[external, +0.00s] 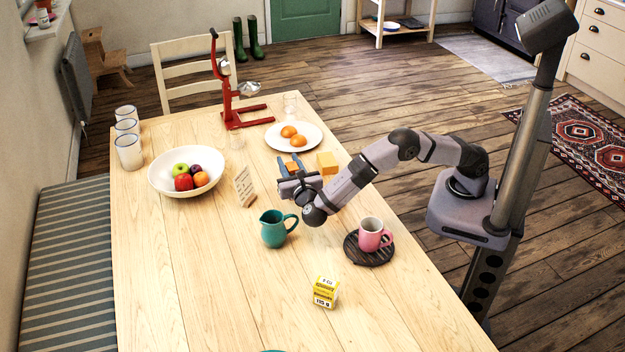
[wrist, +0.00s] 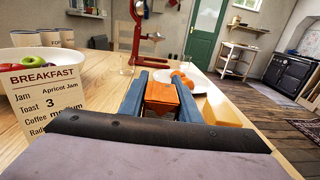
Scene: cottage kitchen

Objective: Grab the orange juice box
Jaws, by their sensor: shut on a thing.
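My gripper (external: 292,168) is low over the middle of the table, its two blue fingers pointing away from my base. In the wrist view the fingers (wrist: 162,95) are shut on a small orange box (wrist: 162,98), one finger on each side of it. No label can be read on the box, so I cannot confirm that it is the juice box. In the external view only a bit of orange (external: 291,165) shows between the fingers. I cannot tell whether the box touches the table.
A yellow block (external: 327,163) is close to the right of my gripper. A plate with oranges (external: 307,145) and a red stand (external: 232,95) are beyond it. A menu card (external: 244,187), teal jug (external: 275,230) and pink mug (external: 372,237) are nearby. The table's front left is clear.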

